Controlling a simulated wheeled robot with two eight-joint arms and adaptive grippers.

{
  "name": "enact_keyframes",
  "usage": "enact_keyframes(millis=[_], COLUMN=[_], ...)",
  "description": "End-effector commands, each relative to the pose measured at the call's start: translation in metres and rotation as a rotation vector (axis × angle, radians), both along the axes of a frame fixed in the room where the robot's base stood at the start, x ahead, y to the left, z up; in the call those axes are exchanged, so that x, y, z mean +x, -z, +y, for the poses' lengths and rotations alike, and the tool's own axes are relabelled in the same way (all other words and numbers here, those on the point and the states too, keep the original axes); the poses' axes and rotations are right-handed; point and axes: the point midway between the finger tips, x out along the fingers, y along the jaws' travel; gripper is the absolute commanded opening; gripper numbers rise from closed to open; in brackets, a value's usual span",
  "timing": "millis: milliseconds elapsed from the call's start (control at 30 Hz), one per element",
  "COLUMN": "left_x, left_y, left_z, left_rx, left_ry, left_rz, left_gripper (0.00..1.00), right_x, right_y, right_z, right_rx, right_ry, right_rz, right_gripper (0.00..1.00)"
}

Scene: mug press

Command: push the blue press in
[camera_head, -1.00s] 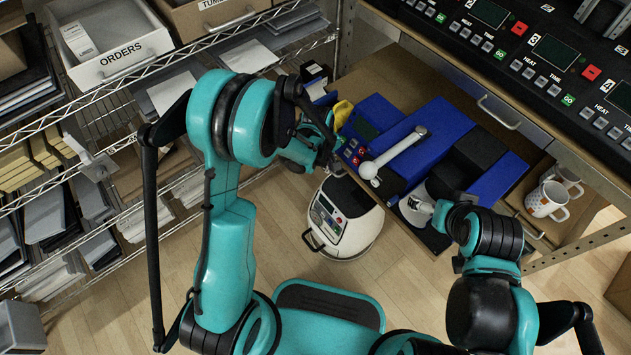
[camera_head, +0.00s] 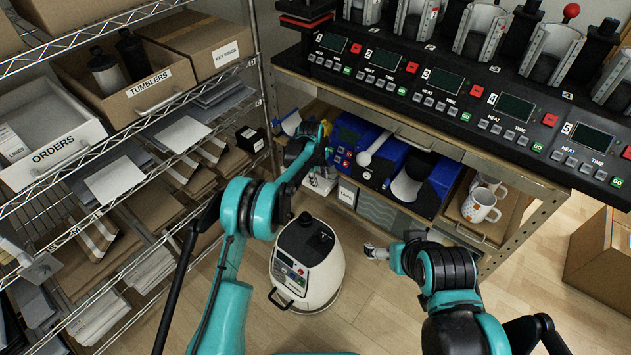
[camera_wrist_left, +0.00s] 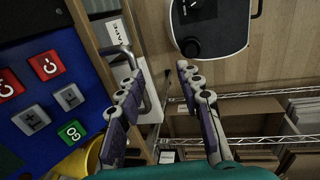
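The blue press (camera_head: 348,133) is on the shelf under the bench in the head view, with white round parts, a black part and a button panel. The left wrist view shows its blue panel (camera_wrist_left: 85,85) close up, with red, grey and green buttons. My left gripper (camera_wrist_left: 160,65) is open and empty, its two fingers apart, to the right of that panel. In the head view it is at the press's left end, with its fingertips hard to make out. My right gripper (camera_head: 375,251) is low, in front of and below the press, apart from it; its opening is unclear.
A metal handle (camera_wrist_left: 152,100) passes close to my left gripper's left finger. A white, black-topped machine (camera_head: 310,265) stands on the floor below. White mugs (camera_head: 480,205) sit at the right. A wire rack (camera_head: 130,200) with boxes bounds the left. Floor is clear at centre right.

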Motion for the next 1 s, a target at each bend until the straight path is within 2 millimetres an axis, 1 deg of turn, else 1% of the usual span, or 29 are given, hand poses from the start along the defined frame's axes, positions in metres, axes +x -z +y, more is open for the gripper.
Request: enact_keyframes(millis=[300,367,433,567,800,900,1000], left_x=[0.000,-0.001,-0.001,-0.005,-0.012,-0.014,-0.016], left_y=[0.000,-0.003,-0.009,-0.031,-0.082,-0.098,-0.109], left_z=[0.001,0.001,0.002,0.004,0.010,0.011,0.012], left_rx=[0.001,0.001,0.001,0.001,0.002,0.002,0.002], left_ry=[0.000,0.000,0.000,0.000,0.000,0.000,0.000], left_rz=[0.000,0.000,0.000,0.000,0.001,0.002,0.002], left_gripper=[0.30,0.30,0.30,0.30,0.30,0.30,0.30], right_x=[0.000,0.000,0.000,0.000,0.000,0.000,0.000], right_y=[0.001,0.001,0.000,0.000,0.000,0.000,0.000], right_z=[0.000,0.000,0.000,0.000,0.000,0.000,0.000], right_rx=[0.000,0.000,0.000,0.000,0.000,0.000,0.000], right_ry=[0.000,0.000,0.000,0.000,0.000,0.000,0.000], right_rz=[0.000,0.000,0.000,0.000,0.000,0.000,0.000], right_gripper=[0.91,0.91,0.91,0.91,0.91,0.91,0.91])
